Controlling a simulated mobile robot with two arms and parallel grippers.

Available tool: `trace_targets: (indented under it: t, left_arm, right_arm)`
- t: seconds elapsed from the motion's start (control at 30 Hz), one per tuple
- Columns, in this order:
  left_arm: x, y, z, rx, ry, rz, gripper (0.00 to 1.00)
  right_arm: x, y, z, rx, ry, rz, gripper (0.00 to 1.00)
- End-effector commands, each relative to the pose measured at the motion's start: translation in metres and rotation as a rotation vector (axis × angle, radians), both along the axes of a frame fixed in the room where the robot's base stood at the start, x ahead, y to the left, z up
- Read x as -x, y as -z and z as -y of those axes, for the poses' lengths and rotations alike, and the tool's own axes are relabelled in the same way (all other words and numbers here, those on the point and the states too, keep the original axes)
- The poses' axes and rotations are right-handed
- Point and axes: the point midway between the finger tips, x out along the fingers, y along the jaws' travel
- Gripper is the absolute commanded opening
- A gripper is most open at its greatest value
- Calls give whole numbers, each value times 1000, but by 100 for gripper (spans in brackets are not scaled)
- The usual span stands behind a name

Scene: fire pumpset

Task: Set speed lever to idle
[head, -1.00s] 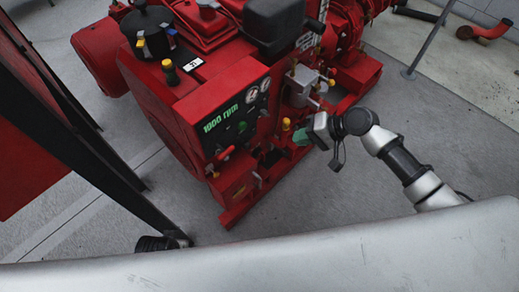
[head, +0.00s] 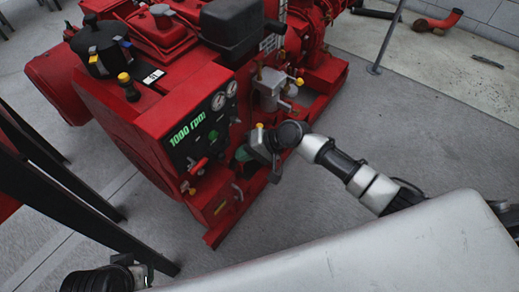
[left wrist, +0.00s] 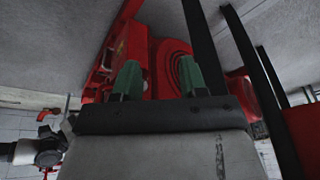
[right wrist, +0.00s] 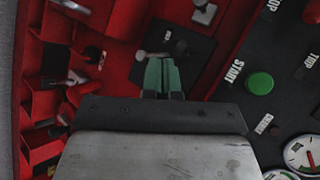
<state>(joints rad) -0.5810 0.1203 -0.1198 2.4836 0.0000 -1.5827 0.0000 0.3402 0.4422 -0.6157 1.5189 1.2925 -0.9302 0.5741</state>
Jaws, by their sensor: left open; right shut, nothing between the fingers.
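The red pumpset (head: 130,125) carries a black control panel (head: 200,130) reading "1000 rpm". In the right wrist view a small metal lever with a rounded end (right wrist: 142,55) lies at a black plate (right wrist: 190,58) with a small white label. It may be the speed lever; the label is too small to read. My right gripper (head: 243,153) is at the panel's lower right side. In its wrist view its green fingers (right wrist: 162,75) are shut together and empty, just below the lever; contact is unclear. My left gripper (left wrist: 157,78) is open and empty.
The panel has a green START button (right wrist: 260,83), gauges (right wrist: 303,154) and a red handle (head: 200,165). A grey filter unit (head: 270,90) stands behind my right gripper. Dark slanted posts (head: 60,170) stand at the left.

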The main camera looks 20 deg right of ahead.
Motion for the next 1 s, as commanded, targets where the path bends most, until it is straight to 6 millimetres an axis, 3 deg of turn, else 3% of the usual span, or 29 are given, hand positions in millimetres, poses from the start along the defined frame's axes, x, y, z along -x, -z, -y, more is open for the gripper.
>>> trace_targets:
  t: [0.2, 0.63, 0.8, 1.0]
  left_arm:
    - [0, 5, 0, 0, 0, 0, 43]
    - [0, 4, 0, 0, 0, 0, 43]
    - [-1, -6, 0, 0, 0, 1, 43]
    - [-2, 4, 0, -1, 0, -8, 43]
  right_arm:
    - [-7, 3, -22, 0, -1, 2, 0]
    - [-8, 3, -26, 1, -1, 0, 0]
    - [-5, 3, -39, -1, 0, -1, 0]
    - [-5, 7, -42, -3, -2, 2, 0]
